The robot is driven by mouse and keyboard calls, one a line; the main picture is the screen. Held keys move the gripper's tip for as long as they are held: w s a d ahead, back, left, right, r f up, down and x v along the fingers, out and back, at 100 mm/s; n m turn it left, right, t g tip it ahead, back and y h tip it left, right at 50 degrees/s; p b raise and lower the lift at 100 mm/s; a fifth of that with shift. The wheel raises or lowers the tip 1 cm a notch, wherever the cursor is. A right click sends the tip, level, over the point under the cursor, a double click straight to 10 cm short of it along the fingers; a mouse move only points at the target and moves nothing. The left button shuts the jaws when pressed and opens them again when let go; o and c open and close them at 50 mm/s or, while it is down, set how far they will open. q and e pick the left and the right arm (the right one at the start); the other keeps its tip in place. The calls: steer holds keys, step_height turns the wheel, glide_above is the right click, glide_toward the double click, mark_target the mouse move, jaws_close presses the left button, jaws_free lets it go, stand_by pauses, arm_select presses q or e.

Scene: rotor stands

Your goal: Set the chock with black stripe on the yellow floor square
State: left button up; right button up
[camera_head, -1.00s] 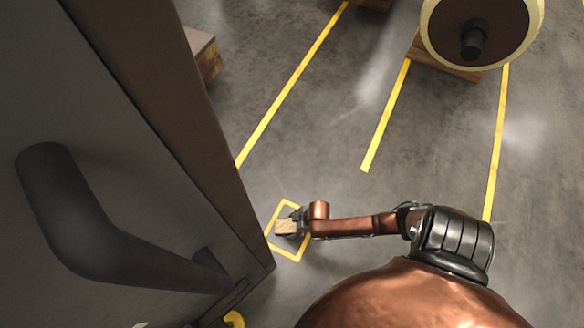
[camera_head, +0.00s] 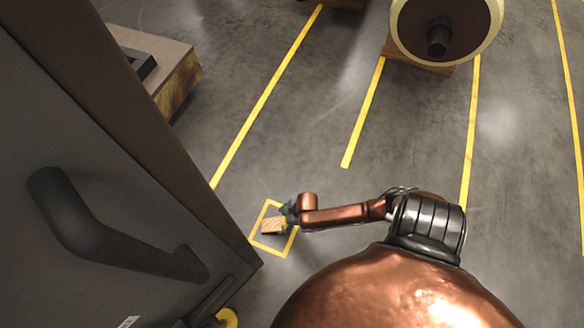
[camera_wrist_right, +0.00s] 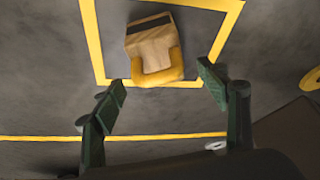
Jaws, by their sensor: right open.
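The wooden chock (camera_head: 271,226) with a black stripe and a yellow end sits on the floor within the yellow floor square (camera_head: 267,249). In the right wrist view the chock (camera_wrist_right: 149,45) lies inside the tape outline (camera_wrist_right: 93,45), its yellow end close to or over the near tape edge. My right gripper (camera_head: 285,214) is just beside the chock, at its upper right in the head view. In the wrist view the right gripper (camera_wrist_right: 161,80) is open, its fingers apart on either side of the chock's near end, not touching it. My left gripper is not in view.
A large grey panel with a dark handle (camera_head: 115,225) fills the left side, close to the square. A wooden stand (camera_head: 178,82) is behind it. A rotor (camera_head: 445,25) on a wooden base stands at the back. Yellow lines cross the open grey floor.

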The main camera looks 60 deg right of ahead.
steer(key=p+v, duration=0.2)
steer(key=v, duration=0.2)
steer(key=shift+r, duration=0.3)
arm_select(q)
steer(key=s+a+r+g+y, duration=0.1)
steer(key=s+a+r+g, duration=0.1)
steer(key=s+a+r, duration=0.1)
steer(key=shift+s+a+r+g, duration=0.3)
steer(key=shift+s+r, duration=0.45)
arm_select(e)
steer(key=shift+s+d+r, duration=0.1)
steer(key=shift+s+r, duration=0.1)
steer(key=shift+r, duration=0.05)
steer(key=s+a+r+m+g+y, duration=0.1)
steer(key=s+a+r, duration=0.2)
steer(key=s+a, duration=0.35)
steer(key=s+a+r+m, duration=0.1)
steer(key=s+a+r, duration=0.2)
steer(key=s+a, duration=0.4)
steer(key=s+d+r+m+h, duration=0.1)
steer(key=s+d+r+m, duration=0.1)
steer(key=s+r, duration=0.8)
step_height(320, 180, up, 2)
steer(key=shift+s+d+r+m+g, duration=0.1)
steer(key=shift+s+d+m+g, duration=0.2)
steer(key=shift+d, duration=0.35)
